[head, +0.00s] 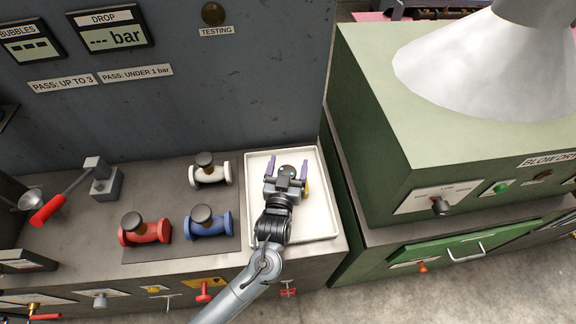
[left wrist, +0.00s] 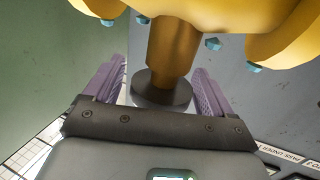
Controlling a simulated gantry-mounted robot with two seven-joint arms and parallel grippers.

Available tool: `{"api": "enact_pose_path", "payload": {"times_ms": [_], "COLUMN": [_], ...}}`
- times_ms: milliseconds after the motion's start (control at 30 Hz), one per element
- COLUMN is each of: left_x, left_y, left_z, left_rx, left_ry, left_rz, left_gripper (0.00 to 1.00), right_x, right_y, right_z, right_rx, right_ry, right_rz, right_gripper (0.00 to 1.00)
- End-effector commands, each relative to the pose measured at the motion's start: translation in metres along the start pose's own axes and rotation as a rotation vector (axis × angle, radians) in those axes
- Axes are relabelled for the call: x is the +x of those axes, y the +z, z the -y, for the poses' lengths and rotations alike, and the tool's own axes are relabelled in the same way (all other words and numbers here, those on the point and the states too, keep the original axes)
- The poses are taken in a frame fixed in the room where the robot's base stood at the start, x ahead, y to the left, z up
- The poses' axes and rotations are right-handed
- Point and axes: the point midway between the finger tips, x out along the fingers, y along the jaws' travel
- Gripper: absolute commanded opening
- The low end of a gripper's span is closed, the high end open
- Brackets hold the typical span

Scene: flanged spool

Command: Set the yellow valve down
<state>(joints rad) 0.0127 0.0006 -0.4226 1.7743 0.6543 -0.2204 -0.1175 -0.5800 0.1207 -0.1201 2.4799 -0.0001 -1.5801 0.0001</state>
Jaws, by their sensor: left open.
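The yellow valve (head: 307,190) is mostly hidden under my left gripper in the head view; only a small yellow part shows, over the white tray (head: 325,222). In the left wrist view the yellow valve (left wrist: 173,50) fills the top, with its stem and dark round cap between the purple fingers. My left gripper (head: 288,164) is above the tray, its two fingers spread. Gaps show between the fingers and the stem. Whether the valve rests fully on the tray floor is hidden. My right gripper is not in view.
On the dark mat left of the tray stand a white valve (head: 210,174), a blue valve (head: 208,224) and a red valve (head: 146,232). A red-handled lever (head: 50,207) is further left. A green machine (head: 400,130) stands close to the tray's right.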

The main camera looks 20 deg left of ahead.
Motion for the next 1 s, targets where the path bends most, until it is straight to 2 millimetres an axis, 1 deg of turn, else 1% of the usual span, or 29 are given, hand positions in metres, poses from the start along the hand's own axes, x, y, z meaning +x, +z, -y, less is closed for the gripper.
{"api": "enact_pose_path", "payload": {"times_ms": [33, 167, 267, 500, 700, 833, 1000], "left_x": [-0.001, -0.013, -0.029, -0.073, -0.103, -0.114, -0.120], "left_y": [-0.003, -0.001, -0.001, -0.001, -0.002, -0.002, -0.002], "left_z": [0.000, 0.000, 0.000, 0.000, 0.000, 0.000, 0.000], "left_rx": [0.000, 0.001, -0.001, -0.001, 0.000, 0.000, 0.001], "left_ry": [0.000, 0.001, 0.000, 0.001, 0.001, -0.001, -0.001], "left_rz": [-0.001, 0.001, 0.001, 0.002, 0.001, -0.001, -0.001], "left_gripper": [0.84, 0.84, 0.84, 0.84, 0.84, 0.84, 0.84], "right_x": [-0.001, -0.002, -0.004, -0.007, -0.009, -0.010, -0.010], "right_y": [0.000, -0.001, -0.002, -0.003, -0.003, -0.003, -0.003], "right_z": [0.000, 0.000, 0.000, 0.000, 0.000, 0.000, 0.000], "right_rx": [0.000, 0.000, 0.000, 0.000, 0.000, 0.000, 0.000], "right_ry": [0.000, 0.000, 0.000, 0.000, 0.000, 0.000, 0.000], "right_rz": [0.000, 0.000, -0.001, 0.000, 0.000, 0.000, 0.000], "right_gripper": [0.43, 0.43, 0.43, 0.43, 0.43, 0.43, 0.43]}}
